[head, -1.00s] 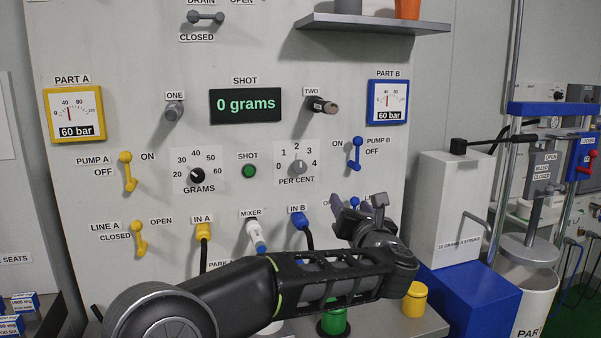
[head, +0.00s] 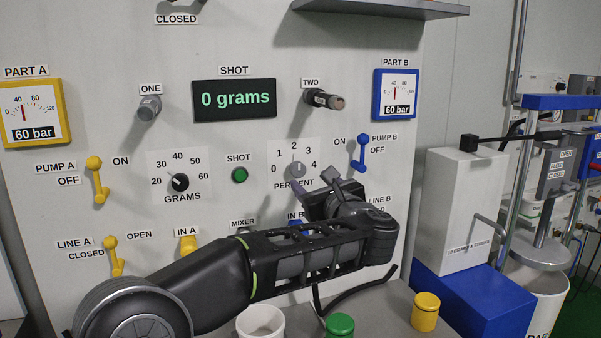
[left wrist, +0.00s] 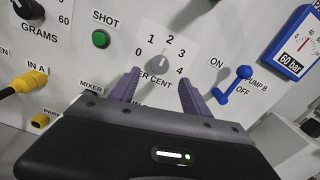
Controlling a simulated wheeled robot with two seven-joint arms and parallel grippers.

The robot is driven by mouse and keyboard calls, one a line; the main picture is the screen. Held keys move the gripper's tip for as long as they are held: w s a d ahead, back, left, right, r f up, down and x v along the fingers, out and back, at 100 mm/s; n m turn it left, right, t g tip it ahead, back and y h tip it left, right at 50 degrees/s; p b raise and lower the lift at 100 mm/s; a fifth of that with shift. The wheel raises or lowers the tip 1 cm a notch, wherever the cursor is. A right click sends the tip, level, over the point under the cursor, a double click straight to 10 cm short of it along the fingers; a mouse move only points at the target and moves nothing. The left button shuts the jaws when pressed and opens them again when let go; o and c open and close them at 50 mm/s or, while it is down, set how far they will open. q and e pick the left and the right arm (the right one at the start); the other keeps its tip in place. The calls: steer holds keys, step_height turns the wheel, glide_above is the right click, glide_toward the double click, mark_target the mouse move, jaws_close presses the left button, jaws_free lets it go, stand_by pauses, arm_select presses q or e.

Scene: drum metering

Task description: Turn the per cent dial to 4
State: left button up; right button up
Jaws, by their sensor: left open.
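The per cent dial (head: 297,169) is a small grey knob on the panel, with a scale from 0 to 4 around it. Its pointer stands near 2. The dial also shows in the left wrist view (left wrist: 158,62), between and beyond my fingertips. My left gripper (head: 315,178) is open and empty, just below the dial. In the left wrist view its two purple-grey fingers (left wrist: 159,80) are spread to either side of the dial, apart from it. My right gripper is out of view.
The black grams dial (head: 180,182) and green shot button (head: 239,175) lie left of the per cent dial. The blue pump B lever (head: 359,152) stands close on the right. A white cup (head: 261,321) and a green-lidded jar (head: 339,325) stand below.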

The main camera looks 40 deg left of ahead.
mark_target(299, 171)
arm_select(q)
steer(key=p+x, duration=0.2)
steer(key=x, duration=0.4)
steer(key=shift+w+a+r, duration=0.1)
steer(key=shift+w+a, duration=0.1)
steer(key=shift+a, duration=0.1)
steer(key=shift+w+a, duration=0.3)
steer(key=shift+a, duration=0.05)
steer(key=shift+c, duration=0.2)
jaws_close()
